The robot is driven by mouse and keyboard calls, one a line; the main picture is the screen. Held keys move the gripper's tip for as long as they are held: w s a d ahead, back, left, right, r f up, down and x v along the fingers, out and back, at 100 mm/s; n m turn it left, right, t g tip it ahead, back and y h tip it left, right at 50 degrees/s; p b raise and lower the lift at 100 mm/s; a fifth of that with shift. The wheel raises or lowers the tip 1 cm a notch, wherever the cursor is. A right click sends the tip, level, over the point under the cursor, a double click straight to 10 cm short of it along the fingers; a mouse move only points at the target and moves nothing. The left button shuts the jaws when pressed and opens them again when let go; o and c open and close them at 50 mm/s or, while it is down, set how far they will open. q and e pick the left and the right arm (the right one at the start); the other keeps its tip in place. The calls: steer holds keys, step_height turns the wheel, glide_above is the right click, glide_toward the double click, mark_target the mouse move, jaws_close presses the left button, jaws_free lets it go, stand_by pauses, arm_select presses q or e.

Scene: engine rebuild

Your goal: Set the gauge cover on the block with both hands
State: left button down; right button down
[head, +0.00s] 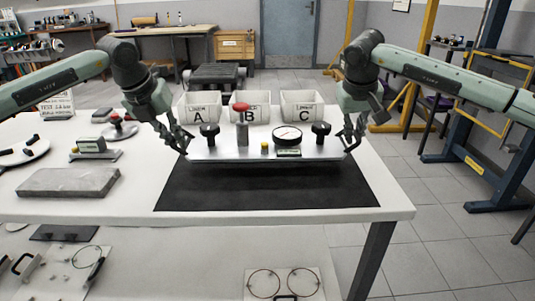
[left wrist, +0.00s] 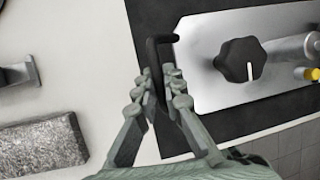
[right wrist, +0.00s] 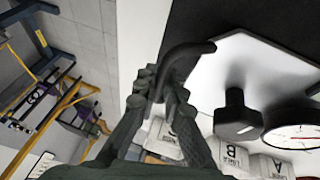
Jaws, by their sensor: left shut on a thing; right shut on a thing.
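My left gripper (head: 183,141) is shut on the black handle (left wrist: 160,42) at the cover's left end. My right gripper (head: 349,141) is shut on the black handle (right wrist: 188,56) at its right end. A grey rough slab (head: 68,182), perhaps the block, lies on the table's left side, apart from the cover.
White bins A (head: 198,115), B (head: 249,115) and C (head: 303,115) stand behind the cover. A small silver device with a yellow top (head: 92,148) and a red-knobbed part (head: 117,128) stand at left. The mat's front part is clear.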

arm_select(q)
steer(key=shift+r, duration=0.1)
stand_by(0.6)
